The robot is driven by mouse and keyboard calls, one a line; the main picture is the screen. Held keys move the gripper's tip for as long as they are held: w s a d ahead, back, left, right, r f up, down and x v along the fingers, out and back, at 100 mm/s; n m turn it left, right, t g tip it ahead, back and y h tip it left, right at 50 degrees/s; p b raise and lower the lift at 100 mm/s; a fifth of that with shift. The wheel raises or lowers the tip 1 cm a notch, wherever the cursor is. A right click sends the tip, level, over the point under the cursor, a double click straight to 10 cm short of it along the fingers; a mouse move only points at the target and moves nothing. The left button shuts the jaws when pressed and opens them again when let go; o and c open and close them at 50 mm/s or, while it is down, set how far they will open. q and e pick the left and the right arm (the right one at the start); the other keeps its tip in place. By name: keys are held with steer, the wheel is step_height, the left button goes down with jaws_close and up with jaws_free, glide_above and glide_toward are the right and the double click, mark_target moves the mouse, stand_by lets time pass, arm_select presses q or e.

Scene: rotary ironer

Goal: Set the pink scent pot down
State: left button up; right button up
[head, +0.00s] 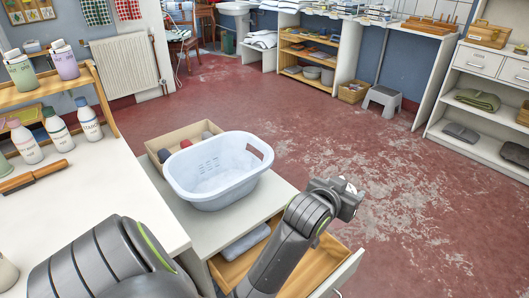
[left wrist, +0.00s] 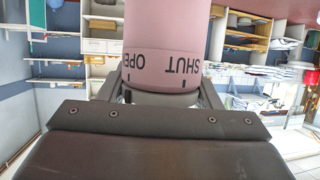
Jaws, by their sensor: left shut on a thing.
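The pink scent pot (left wrist: 166,28) fills the upper middle of the left wrist view. Its band carries dark letters reading "OPE" and "SHUT", upside down in the picture, with short dark marks beside them. My left gripper (left wrist: 163,92) has one finger on each side of the pot's end and is shut on it. The far end of the pot is cut off by the frame. In the head view, my left gripper (head: 347,196) is out over the red floor, right of the white basket. The pot is mostly hidden there behind the gripper. My right gripper is in neither view.
A white basket (head: 218,172) and a box (head: 165,141) with rolled cloths stand on a low grey top (head: 215,232). An open drawer (head: 325,258) holds a folded cloth. The white table (head: 85,205) has bottles and a wooden rack.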

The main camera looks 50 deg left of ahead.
arm_select(q)
steer(key=shift+n+y, duration=0.3)
steer(key=s+a+f+b, duration=0.1)
steer(key=f+b, duration=0.3)
steer(key=f, duration=0.7)
steer(key=s+a+f+b, duration=0.1)
steer(key=f+b, duration=0.3)
steer(key=f, duration=0.8)
steer(key=s+a+f+b, duration=0.1)
steer(key=a+f+b, duration=0.2)
steer(key=f, duration=0.8)
steer(key=shift+s+f+b, duration=0.2)
steer(key=shift+s+b, duration=0.15)
steer(key=shift+b, duration=0.55)
steer(key=shift+f, duration=0.15)
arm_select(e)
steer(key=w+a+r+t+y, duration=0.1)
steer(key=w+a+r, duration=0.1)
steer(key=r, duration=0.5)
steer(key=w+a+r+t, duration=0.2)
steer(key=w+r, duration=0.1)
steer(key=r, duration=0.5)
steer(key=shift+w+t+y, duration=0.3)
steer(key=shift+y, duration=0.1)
